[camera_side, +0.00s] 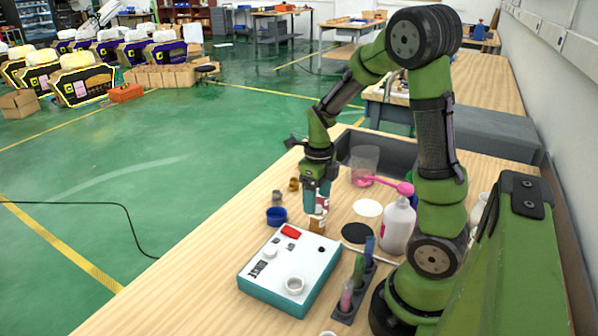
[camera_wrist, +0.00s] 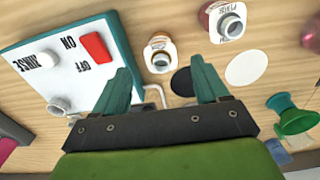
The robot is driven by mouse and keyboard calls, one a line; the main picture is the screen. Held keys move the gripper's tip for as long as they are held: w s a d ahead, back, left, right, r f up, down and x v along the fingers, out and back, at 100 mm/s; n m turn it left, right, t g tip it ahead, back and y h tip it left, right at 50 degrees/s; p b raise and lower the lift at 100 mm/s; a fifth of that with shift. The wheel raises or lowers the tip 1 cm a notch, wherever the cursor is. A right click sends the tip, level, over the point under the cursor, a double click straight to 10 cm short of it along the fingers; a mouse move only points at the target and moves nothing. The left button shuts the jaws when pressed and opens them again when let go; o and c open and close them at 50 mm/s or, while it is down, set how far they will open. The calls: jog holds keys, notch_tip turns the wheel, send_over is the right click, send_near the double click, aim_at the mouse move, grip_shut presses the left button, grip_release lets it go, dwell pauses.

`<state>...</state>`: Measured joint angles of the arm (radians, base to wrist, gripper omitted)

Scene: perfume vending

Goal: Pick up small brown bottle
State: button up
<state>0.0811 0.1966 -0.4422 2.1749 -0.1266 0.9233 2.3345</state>
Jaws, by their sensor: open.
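The small brown bottle (camera_side: 316,224) stands on the wooden table behind the white-topped box, just below my gripper (camera_side: 316,198) in the side view. In the wrist view the brown bottle (camera_wrist: 160,55), with a pale label and open grey neck, is a little beyond the gap between my fingertips (camera_wrist: 163,78). My gripper is open and empty, its teal fingers spread wide. A reddish bottle (camera_wrist: 224,20) stands behind and to the right of the brown one; in the side view it is partly hidden by my fingers.
The white-topped teal box (camera_side: 290,262) with a red switch stands close to the brown bottle. A black disc (camera_side: 357,233) and a white disc (camera_side: 368,208) lie nearby. A white bottle (camera_side: 397,226), a tube rack (camera_side: 355,290) and a blue cup (camera_side: 276,216) surround the area.

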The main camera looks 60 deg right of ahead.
aim_at(317, 207)
notch_tip(317, 207, down, 5)
jog(key=shift+d+f, duration=0.1)
jog(key=shift+f, duration=0.05)
jog(key=c, duration=1.2)
